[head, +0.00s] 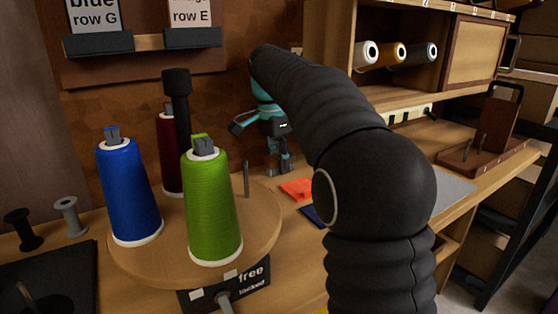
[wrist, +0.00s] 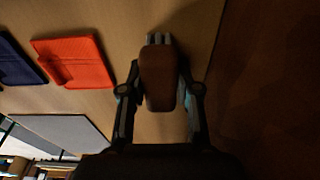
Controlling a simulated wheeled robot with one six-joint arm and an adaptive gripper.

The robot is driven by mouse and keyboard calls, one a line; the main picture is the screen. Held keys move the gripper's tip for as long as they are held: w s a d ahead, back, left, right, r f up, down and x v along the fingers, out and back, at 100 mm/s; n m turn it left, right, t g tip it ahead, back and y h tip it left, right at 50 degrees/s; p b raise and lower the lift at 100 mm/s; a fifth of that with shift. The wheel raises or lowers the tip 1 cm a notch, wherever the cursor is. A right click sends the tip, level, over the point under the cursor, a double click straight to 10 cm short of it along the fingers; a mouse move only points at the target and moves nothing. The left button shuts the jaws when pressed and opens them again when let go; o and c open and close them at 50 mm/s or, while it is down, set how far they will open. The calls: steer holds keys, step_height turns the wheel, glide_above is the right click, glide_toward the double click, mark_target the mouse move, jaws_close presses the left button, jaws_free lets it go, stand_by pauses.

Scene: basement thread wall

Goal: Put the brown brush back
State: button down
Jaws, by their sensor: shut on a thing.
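The brown brush (wrist: 158,80) is between the two fingers of my gripper (wrist: 160,92) in the wrist view. It has a brown, rounded body and a pale grey end at the top of the picture. My gripper is shut on it. In the head view my gripper (head: 279,164) points down over the bench, behind the round wooden turntable (head: 262,222) and close to the brown back wall. The brush cannot be made out clearly in the head view. I cannot tell whether it touches the bench.
Blue (head: 128,190), green (head: 212,210) and dark red (head: 168,150) thread cones stand on the turntable. An orange pad (wrist: 75,62) and a dark blue pad (wrist: 15,62) lie beside my gripper. A brown wooden stand (head: 485,150) is at the right. Shelves hang above.

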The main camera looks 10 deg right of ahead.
mark_target(273, 156)
steer(key=c, duration=0.8)
jaws_free()
steer(key=r+p, duration=0.1)
steer(key=r, duration=0.3)
steer(key=a+r+p, duration=0.1)
steer(key=r, duration=0.3)
steer(key=r+p, duration=0.1)
steer(key=r, duration=0.3)
steer(key=shift+s+a, duration=0.2)
